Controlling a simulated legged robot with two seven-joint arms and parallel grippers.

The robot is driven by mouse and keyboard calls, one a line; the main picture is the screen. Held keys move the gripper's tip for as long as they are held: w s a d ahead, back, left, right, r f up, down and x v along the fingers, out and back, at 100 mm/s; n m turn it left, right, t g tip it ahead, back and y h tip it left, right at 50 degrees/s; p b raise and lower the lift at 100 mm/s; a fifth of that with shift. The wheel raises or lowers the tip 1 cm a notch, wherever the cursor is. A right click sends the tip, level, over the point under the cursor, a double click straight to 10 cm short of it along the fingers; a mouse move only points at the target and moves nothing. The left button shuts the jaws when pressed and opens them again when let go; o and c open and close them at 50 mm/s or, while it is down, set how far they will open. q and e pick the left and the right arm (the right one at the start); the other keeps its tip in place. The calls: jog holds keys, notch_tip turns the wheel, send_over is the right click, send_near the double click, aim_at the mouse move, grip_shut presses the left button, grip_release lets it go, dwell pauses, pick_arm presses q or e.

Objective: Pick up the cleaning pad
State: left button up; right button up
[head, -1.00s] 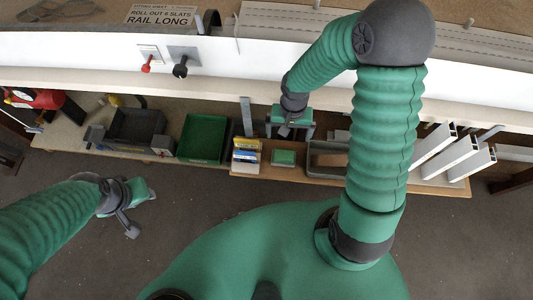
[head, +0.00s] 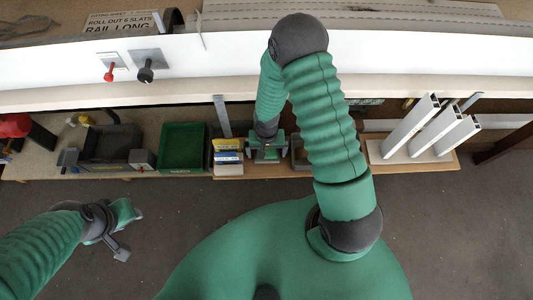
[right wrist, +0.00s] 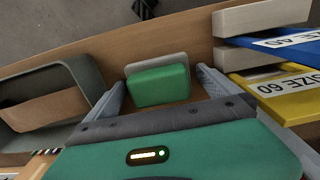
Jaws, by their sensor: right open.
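The cleaning pad is a green block on a grey base, lying flat on the wooden lower shelf; it shows in the right wrist view (right wrist: 158,86). My right gripper (right wrist: 162,82) is open, with its grey fingers on either side of the pad in that view. I cannot tell whether they touch it. In the head view my right gripper (head: 267,156) reaches down over the pad's spot and mostly hides it. My left gripper (head: 127,228) hangs over the floor at the left, away from the shelf; its jaw opening is unclear.
Blue and yellow size boxes (head: 228,157) stand beside the pad. A grey bin (head: 300,153) is on its other side. A green crate (head: 182,147) and dark trays are farther left. White profiles (head: 410,125) lean at the right. The upper bench edge (head: 120,100) overhangs the shelf.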

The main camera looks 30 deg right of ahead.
aim_at(267, 150)
jog(key=shift+s+r, duration=0.1)
jog(key=c, duration=1.3)
jog(key=shift+r, duration=0.55)
notch_tip(267, 150, up, 2)
jog(key=shift+r+p, duration=0.1)
jog(key=shift+p, duration=0.4)
jog(key=s+a+p, duration=0.1)
jog(key=s+a, duration=0.1)
jog(key=s, duration=0.2)
jog(key=s+a+r+p, duration=0.1)
jog(key=s+a+p, duration=0.1)
jog(key=s, duration=0.3)
jog(key=s+a+p, duration=0.1)
jog(key=s+a, duration=0.3)
jog(key=shift+s+a+r, duration=0.2)
jog(key=shift+s+r, duration=0.05)
jog(key=shift+r, duration=0.1)
